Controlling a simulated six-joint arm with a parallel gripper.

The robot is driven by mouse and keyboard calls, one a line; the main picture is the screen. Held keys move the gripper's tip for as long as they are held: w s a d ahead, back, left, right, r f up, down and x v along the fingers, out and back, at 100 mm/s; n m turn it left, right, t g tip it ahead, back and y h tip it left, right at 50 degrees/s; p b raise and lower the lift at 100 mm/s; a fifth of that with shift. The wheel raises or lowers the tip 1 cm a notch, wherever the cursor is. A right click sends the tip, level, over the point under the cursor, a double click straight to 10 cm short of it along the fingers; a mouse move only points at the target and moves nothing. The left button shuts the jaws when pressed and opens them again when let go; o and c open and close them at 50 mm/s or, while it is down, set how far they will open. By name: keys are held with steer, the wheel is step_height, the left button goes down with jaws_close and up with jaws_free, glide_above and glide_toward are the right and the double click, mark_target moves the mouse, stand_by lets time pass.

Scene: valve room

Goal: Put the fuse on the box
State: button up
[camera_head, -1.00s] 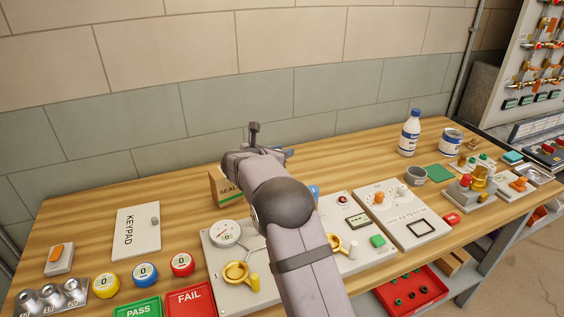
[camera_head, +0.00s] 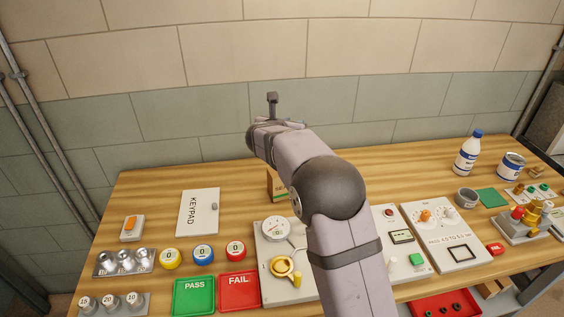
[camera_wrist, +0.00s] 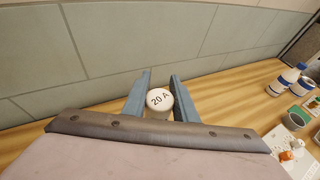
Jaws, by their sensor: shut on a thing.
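My gripper (camera_wrist: 161,75) is shut on a fuse (camera_wrist: 160,98) with a white round top marked "20 A". The fuse sits between the two blue-grey fingers and is held up above the bench. In the head view the gripper (camera_head: 285,122) is at the far end of my arm, near the back wall, and the fuse cannot be made out there. A small brown cardboard box (camera_head: 273,184) stands on the bench below my arm. My arm hides most of it.
Silver pieces marked 15, 20 and 10 (camera_head: 110,301) stand front left. A bottle (camera_head: 468,153) stands right. The bench's back left is clear.

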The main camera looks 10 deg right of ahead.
steer(key=shift+n+t+y, duration=0.3)
steer(key=shift+n+y, duration=0.4)
steer(key=shift+w+a+f, duration=0.15)
steer(key=shift+a+f, duration=0.25)
steer(key=shift+f, duration=1.5)
steer(key=shift+w+a+f, duration=0.2)
steer(key=shift+a+f, duration=0.2)
steer(key=shift+f, duration=1.5)
steer(key=shift+w+a+f, duration=0.15)
steer(key=shift+a+f, duration=0.25)
steer(key=shift+f, duration=1.5)
steer(key=shift+f, duration=0.15)
steer(key=o, duration=1.1)
steer(key=shift+c, duration=0.2)
steer(key=shift+r, duration=0.2)
steer(key=shift+s+a+r, duration=0.15)
steer(key=shift+s+a, duration=0.05)
steer(key=shift+s, duration=0.25)
steer(key=b+v, duration=0.4)
steer(key=v, duration=0.7)
